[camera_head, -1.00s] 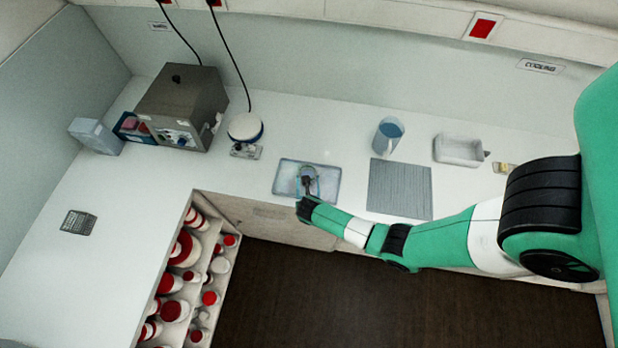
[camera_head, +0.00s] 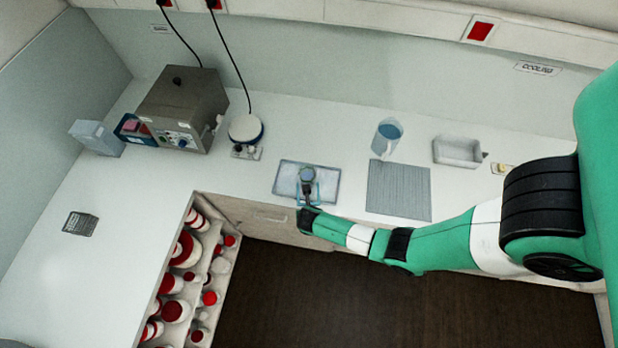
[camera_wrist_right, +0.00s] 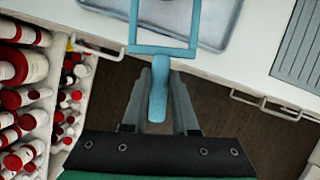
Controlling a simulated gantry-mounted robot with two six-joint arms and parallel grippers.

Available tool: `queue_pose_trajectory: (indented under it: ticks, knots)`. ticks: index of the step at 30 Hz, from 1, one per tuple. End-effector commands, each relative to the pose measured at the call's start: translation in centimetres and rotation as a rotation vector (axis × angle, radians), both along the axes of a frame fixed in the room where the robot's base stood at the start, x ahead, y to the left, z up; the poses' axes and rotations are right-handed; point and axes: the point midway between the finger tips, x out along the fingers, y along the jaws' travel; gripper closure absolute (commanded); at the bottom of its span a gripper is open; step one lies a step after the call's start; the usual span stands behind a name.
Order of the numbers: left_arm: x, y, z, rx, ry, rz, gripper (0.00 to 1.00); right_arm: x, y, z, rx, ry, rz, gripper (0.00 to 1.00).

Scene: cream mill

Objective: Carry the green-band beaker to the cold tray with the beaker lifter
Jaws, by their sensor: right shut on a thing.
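My right gripper (camera_wrist_right: 158,100) is shut on the blue handle of the beaker lifter (camera_wrist_right: 157,88). The lifter's open blue frame (camera_wrist_right: 135,30) reaches forward over a shallow grey tray (camera_wrist_right: 228,25). In the head view the lifter (camera_head: 318,192) is above or at this tray (camera_head: 328,172), just past my gripper (camera_head: 306,210). A small round, bluish vessel (camera_head: 307,174) shows at the lifter; it may be the beaker, but no green band can be made out. I cannot tell whether the lifter bears it. My left gripper is not in view.
A ribbed grey mat (camera_head: 399,190), a blue jug (camera_head: 387,138) and a white basin (camera_head: 457,151) below the "COOLING" label stand to the right. A round white-topped device (camera_head: 245,128) and a metal box (camera_head: 180,108) stand left. An open drawer (camera_head: 208,245) holds several red-capped bottles.

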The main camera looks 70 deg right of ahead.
Motion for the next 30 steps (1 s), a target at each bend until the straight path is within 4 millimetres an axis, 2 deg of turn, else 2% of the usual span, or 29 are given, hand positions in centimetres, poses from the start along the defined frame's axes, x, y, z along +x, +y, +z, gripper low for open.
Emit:
queue_pose_trajectory:
  ticks: [8,30]
  knots:
    - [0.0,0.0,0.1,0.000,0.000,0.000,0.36,-0.1,0.2,0.1,0.000,0.000,0.000,1.00]
    - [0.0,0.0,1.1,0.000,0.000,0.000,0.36,-0.8,2.2,0.1,0.000,-0.001,0.001,1.00]
